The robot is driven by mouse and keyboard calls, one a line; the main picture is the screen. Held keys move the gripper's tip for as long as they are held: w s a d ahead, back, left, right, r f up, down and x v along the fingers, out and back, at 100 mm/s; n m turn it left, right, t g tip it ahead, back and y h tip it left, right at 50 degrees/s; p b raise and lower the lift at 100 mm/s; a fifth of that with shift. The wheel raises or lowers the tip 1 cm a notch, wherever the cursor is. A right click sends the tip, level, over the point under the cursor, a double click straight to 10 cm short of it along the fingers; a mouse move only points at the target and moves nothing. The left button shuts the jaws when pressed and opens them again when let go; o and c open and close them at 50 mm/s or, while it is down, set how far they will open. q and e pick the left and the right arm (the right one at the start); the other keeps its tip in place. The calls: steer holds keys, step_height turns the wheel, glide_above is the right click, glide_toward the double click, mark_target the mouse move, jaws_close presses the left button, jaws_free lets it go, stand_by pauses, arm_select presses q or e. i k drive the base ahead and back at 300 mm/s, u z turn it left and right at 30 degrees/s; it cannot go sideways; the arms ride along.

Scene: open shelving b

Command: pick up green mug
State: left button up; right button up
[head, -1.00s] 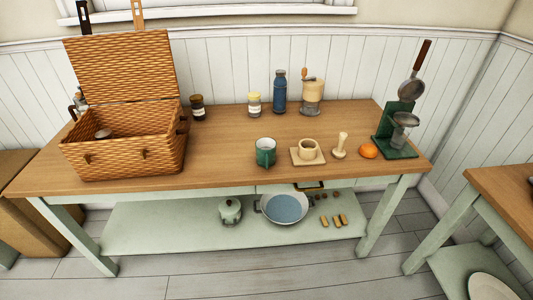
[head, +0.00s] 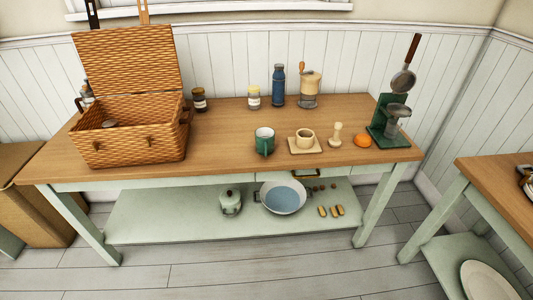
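The green mug (head: 264,143) stands upright on the wooden tabletop (head: 222,158), near the front edge at the middle. Its inside is pale, and a handle shows at its front. Nothing covers it. Neither of my grippers shows in the head view.
An open wicker basket (head: 135,148) stands left of the mug. A cream cup on a square saucer (head: 305,147), a wooden tamper (head: 336,138), an orange (head: 362,141) and a green stand (head: 380,136) are to the right. A blue bottle (head: 278,88) stands behind. The floor in front is clear.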

mark_target(264, 137)
steer(key=k, duration=1.15)
steer(key=z, duration=0.55)
steer(key=i, duration=0.6)
steer(key=z, duration=1)
steer(key=i, duration=1.7)
steer(key=u, duration=1.25)
steer(key=i, duration=0.45)
steer(key=u, duration=0.3)
